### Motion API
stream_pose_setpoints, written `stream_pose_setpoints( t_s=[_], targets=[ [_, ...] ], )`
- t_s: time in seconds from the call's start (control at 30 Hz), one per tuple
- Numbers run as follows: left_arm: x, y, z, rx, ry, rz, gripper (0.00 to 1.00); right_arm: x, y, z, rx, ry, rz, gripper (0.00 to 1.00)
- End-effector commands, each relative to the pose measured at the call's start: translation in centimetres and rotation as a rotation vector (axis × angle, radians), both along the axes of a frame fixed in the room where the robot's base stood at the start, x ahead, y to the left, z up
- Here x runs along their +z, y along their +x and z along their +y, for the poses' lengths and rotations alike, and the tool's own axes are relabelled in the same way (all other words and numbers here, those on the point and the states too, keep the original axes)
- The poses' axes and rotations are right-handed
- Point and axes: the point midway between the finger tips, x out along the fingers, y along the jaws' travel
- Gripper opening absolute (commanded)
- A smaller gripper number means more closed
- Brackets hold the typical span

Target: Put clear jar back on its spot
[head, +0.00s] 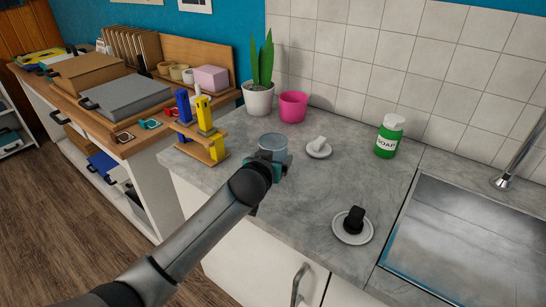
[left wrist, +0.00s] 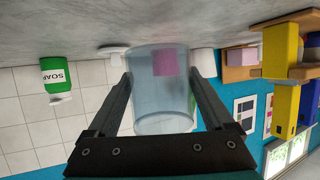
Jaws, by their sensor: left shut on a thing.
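The clear jar (head: 272,142) is a see-through bluish cylinder above the grey counter, right of the wooden stand. My left gripper (head: 274,158) is shut on it. In the left wrist view, which is upside down, the clear jar (left wrist: 158,110) sits between the two dark fingers of my left gripper (left wrist: 160,80). The jar looks upright and empty. I cannot tell whether its base touches the counter, because my arm hides that part. My right gripper is not in view.
A wooden stand (head: 215,152) with blue and yellow bottles is left of the jar. A potted plant (head: 259,98) and pink pot (head: 293,106) stand behind. A white dish (head: 319,154), soap bottle (head: 389,136), dish with a black item (head: 353,227) and sink (head: 460,240) are right.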

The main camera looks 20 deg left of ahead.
Motion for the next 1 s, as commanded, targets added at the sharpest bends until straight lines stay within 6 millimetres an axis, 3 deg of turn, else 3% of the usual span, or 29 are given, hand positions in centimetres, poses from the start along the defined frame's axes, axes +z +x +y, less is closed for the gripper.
stream_pose_setpoints(
  t_s=[1.0],
  targets=[
    [-2.0, 0.0, 0.0, 0.000, -0.001, 0.000, 0.17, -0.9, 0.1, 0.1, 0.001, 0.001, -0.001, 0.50]
  ],
)
